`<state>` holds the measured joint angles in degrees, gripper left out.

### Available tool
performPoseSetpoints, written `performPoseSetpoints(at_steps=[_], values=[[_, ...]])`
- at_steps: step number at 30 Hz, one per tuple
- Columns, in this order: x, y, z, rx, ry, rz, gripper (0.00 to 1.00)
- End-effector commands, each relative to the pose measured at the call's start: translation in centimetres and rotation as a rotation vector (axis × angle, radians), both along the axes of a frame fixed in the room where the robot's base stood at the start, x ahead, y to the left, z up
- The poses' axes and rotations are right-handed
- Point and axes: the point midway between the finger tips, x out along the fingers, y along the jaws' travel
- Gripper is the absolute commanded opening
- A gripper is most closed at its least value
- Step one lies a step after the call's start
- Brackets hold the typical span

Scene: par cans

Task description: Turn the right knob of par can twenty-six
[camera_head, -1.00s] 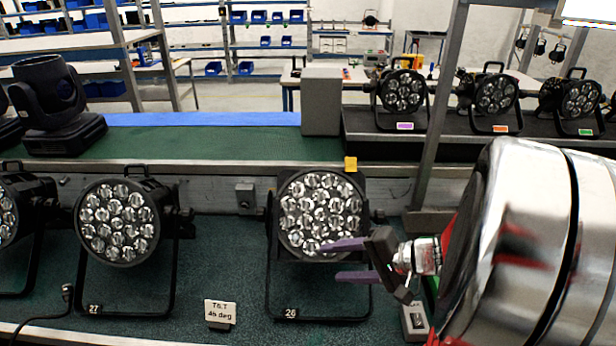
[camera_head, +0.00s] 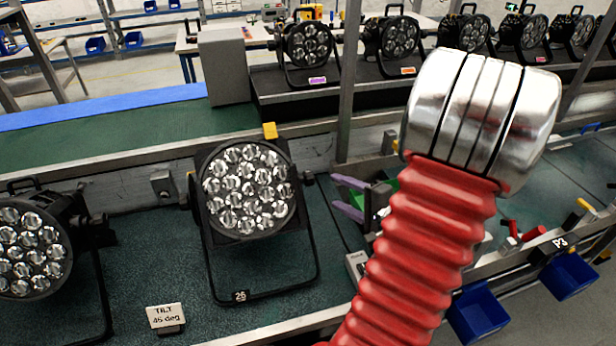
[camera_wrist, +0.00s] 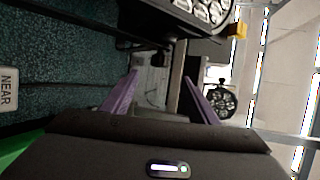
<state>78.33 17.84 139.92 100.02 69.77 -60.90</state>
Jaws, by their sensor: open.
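Par can twenty-six (camera_head: 247,190) stands on the green bench in its black yoke, its lens cluster facing me, with a "26" label on the yoke's foot. Its right knob (camera_head: 308,179) is a small dark shape at the right side of the yoke. My gripper (camera_head: 334,192) is open and empty, just right of that knob, with its purple fingers pointing left; a gap shows between them. In the wrist view my gripper's fingers (camera_wrist: 160,88) are spread, and part of the par can (camera_wrist: 205,10) shows at the top. I cannot make out the knob clearly there.
A neighbouring par can (camera_head: 35,250) stands to the left. A "TILT 45 deg" sign (camera_head: 166,317) stands in front. A post (camera_head: 348,90) rises behind my gripper. More par cans line the back shelf. Blue bins (camera_head: 477,315) hang at lower right.

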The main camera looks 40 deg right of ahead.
Motion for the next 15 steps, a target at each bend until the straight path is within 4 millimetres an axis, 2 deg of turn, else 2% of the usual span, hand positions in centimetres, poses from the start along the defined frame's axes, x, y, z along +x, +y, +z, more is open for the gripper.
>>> performPoseSetpoints(at_steps=[8,15], values=[[0.0,-0.2,-0.1,0.000,0.001,-0.005,0.54],[1.9,-0.4,-0.5,-0.001,0.001,-0.004,0.54]])
